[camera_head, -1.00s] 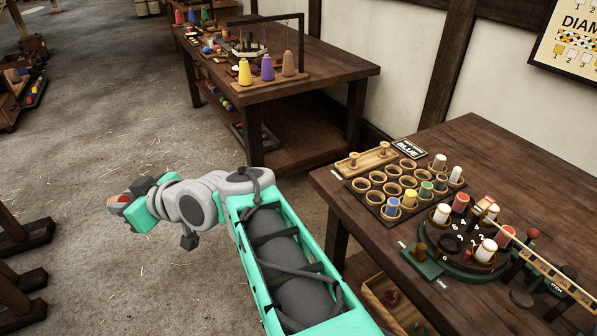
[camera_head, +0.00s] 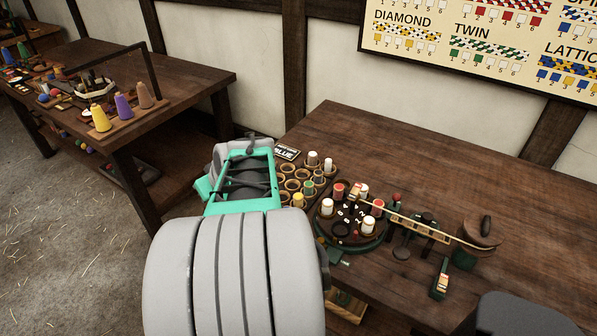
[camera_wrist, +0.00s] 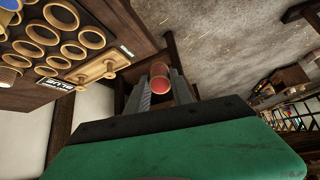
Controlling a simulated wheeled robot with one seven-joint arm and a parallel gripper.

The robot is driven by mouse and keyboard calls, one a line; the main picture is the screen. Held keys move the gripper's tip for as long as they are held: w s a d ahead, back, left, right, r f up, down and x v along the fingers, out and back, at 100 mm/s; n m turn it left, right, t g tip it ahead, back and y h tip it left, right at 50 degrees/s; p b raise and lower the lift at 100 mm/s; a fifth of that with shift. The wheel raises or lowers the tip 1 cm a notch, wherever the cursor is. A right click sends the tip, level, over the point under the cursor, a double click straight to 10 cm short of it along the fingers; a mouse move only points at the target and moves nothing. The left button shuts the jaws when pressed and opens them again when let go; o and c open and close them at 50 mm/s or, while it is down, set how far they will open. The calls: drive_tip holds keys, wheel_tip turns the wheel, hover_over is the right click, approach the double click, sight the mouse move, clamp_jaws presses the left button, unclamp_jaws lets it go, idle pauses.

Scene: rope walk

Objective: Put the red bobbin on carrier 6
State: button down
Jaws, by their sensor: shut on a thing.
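My gripper (camera_wrist: 160,92) is shut on the red bobbin (camera_wrist: 160,84) in the wrist view, with its round red end showing between the two fingers. Floor and the table edge show behind it. In the head view my arm hides the gripper and bobbin. The round dark carrier plate (camera_head: 351,243) stands on the table right of my arm, with numbers around its middle. Several white and red bobbins stand on its carriers. One carrier (camera_head: 340,230) at the near left looks empty; its number is too small to read surely.
A rack of round cups (camera_head: 291,185) stands left of the plate, some with bobbins; my arm covers part of it. A sign reading BLUE (camera_head: 287,152) stands behind it. A wooden strip (camera_head: 420,228) runs right from the plate. The back of the table is clear.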

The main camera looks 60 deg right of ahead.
drive_tip(key=s+d+r+m+g+p, duration=0.1)
drive_tip(key=s+d+m+g+p, duration=0.15)
drive_tip(key=s+d, duration=0.4)
drive_tip(key=s+d+r+m+g+p, duration=0.15)
drive_tip(key=s+d+p, duration=0.25)
drive_tip(key=s, duration=0.5)
drive_tip(key=s+d+f+m+g+y+p, duration=0.1)
drive_tip(key=s+m+g+p, duration=0.15)
drive_tip(key=s, duration=0.55)
drive_tip(key=s+f+m+g+y+p, duration=0.1)
drive_tip(key=s+m+p, duration=0.15)
drive_tip(key=s, duration=0.55)
drive_tip(key=shift+n+t, duration=0.3)
drive_tip(key=shift+t, duration=0.05)
wheel_tip(320, 180, down, 6)
drive_tip(key=b, duration=0.4)
drive_tip(key=shift+w, duration=0.1)
drive_tip(key=shift+f+b, duration=0.2)
drive_tip(key=shift+b, duration=0.1)
drive_tip(key=c, duration=1)
unclamp_jaws()
drive_tip(key=shift+c, duration=0.2)
drive_tip(key=shift+r, duration=0.1)
wheel_tip(320, 180, up, 13)
drive_tip(key=p, duration=0.2)
drive_tip(key=shift+s+a+f+p, duration=0.2)
drive_tip(key=shift+a+p, duration=0.1)
drive_tip(key=shift+a, duration=0.05)
